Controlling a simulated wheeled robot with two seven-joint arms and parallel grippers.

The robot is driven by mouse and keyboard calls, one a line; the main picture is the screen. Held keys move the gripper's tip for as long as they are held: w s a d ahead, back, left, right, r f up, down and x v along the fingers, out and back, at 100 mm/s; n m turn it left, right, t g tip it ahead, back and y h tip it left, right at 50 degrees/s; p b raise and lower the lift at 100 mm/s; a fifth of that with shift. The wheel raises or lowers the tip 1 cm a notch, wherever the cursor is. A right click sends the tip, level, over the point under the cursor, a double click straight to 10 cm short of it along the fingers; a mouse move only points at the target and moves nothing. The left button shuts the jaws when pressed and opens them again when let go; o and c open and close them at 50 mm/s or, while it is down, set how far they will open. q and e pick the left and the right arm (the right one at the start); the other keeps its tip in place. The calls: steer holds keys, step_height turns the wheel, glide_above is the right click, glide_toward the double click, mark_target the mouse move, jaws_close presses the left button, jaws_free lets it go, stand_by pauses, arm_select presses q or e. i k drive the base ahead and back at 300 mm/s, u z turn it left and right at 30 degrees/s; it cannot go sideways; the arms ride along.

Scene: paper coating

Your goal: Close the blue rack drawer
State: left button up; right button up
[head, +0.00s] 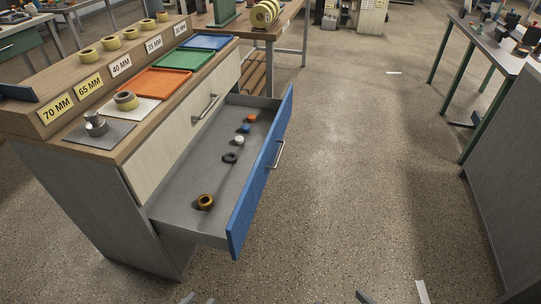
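The blue-fronted drawer (259,181) of the workbench rack is pulled far out to the right, with a metal handle (277,154) on its front. Inside its grey tray (180,184) lie several small parts, including a brown ring (205,202), a black ring, a white part, a blue part and an orange part. My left gripper (199,299) shows only as two fingertips at the bottom edge, apart with nothing seen between them. It is below and clear of the drawer. A dark piece of what looks like my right gripper (365,297) shows at the bottom edge; the rest is cut off.
The wooden rack top (120,151) holds an orange tray (160,83), green and blue trays, tape rolls and size labels. A green-legged table (487,42) stands at right. The floor between is mostly clear.

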mark_target(236, 188)
steer(key=z, duration=0.85)
steer(key=i, duration=0.45)
steer(key=u, duration=1.55)
steer(key=i, duration=0.5)
steer(key=u, duration=0.05)
